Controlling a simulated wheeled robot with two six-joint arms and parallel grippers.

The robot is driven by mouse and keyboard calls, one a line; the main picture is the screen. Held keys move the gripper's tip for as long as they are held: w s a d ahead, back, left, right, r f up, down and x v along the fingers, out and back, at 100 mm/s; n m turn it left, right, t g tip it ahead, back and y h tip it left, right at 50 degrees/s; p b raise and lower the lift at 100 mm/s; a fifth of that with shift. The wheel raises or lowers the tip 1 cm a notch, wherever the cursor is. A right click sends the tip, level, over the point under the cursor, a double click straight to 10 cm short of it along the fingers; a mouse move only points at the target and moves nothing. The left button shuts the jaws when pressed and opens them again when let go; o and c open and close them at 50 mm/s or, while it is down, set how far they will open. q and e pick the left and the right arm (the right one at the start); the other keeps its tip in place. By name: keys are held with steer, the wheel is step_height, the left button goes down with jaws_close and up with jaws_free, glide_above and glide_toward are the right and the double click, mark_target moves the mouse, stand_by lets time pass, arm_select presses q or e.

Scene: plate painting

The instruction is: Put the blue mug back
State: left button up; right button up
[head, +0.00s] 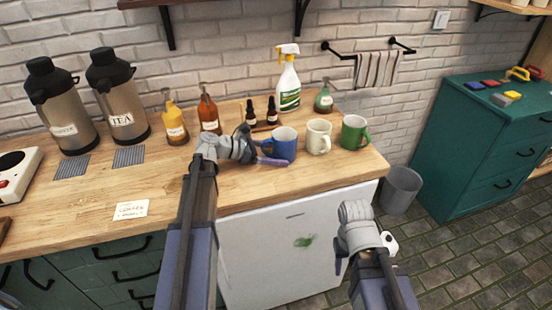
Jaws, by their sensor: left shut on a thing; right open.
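The blue mug (283,145) stands upright on the wooden counter (247,185), at the left end of a row with a cream mug (318,136) and a green mug (354,132). My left gripper (268,154) reaches in from the left and is shut on the blue mug at its left side. The mug's handle and the exact finger contact are mostly hidden by the gripper. The mug looks to be at counter level; I cannot tell whether it touches the wood. My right gripper (352,245) is open and empty, low in front of the white fridge door.
Behind the mugs stand dark dropper bottles (272,110), a spray bottle (288,85) and syrup bottles (208,113). Two flasks (117,93) stand at the left. A note card (131,210) lies near the front edge. The counter's front middle is clear. A grey bin (401,190) stands right of it.

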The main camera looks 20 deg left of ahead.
arm_select(q)
steer(key=shift+r, duration=0.1)
steer(key=o, duration=1.5)
steer(key=p+v, duration=0.4)
steer(key=v, duration=0.7)
steer(key=shift+s, duration=0.1)
steer(key=shift+s+a+r+p, duration=0.15)
steer(key=shift+s+a+p, duration=0.1)
steer(key=shift+a+p, duration=0.05)
